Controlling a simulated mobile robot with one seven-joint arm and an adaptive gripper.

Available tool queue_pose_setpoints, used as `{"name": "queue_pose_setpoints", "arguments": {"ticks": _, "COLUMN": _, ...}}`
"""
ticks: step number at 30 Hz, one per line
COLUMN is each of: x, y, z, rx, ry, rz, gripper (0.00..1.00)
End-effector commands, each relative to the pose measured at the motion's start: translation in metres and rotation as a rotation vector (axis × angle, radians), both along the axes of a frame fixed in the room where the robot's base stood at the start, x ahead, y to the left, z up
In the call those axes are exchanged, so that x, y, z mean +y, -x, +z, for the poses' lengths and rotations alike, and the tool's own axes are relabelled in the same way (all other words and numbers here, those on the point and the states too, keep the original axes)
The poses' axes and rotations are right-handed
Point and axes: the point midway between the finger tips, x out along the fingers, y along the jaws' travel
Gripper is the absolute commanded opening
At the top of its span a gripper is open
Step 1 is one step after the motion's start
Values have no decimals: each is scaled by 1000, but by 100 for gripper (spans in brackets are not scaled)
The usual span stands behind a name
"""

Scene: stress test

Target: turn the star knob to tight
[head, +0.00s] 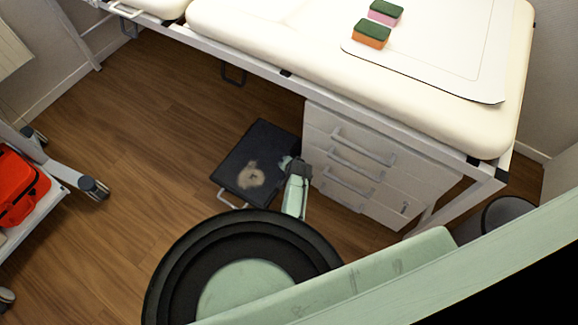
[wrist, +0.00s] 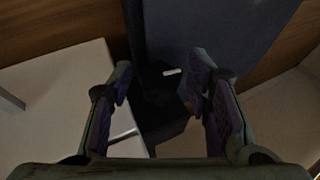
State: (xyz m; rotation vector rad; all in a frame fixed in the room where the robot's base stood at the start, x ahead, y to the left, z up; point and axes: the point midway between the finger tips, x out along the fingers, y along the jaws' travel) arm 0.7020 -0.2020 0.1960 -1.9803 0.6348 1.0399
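In the wrist view, a black part (wrist: 160,100) with a short white mark (wrist: 172,72) lies beyond and between my fingertips. It may be the star knob, but it is too dark to make out its shape or how far it is turned. My gripper (wrist: 162,85) is open, with a finger on each side of this part and no visible grip on it. In the head view my gripper (head: 288,163) is low, between the dark step (head: 258,145) and the white drawer unit (head: 322,122). I cannot make out the knob there.
A cream padded couch (head: 290,35) stands above the drawers, with two sponges (head: 371,34) on a white sheet (head: 440,75). A trolley with a red case (head: 18,185) is at the left. A dark bin (head: 505,213) is at the right. Wooden floor (head: 130,120) is clear at left centre.

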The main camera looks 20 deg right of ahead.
Motion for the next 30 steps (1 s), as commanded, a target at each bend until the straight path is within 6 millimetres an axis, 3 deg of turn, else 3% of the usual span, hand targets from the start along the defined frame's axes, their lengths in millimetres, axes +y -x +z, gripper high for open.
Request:
{"name": "queue_pose_setpoints", "arguments": {"ticks": 14, "x": 0, "y": -1, "z": 6, "rx": -1, "ry": 1, "rz": 1, "gripper": 54}}
{"name": "queue_pose_setpoints", "arguments": {"ticks": 30, "x": 0, "y": -1, "z": 93, "rx": -2, "ry": 2, "rz": 0, "gripper": 54}}
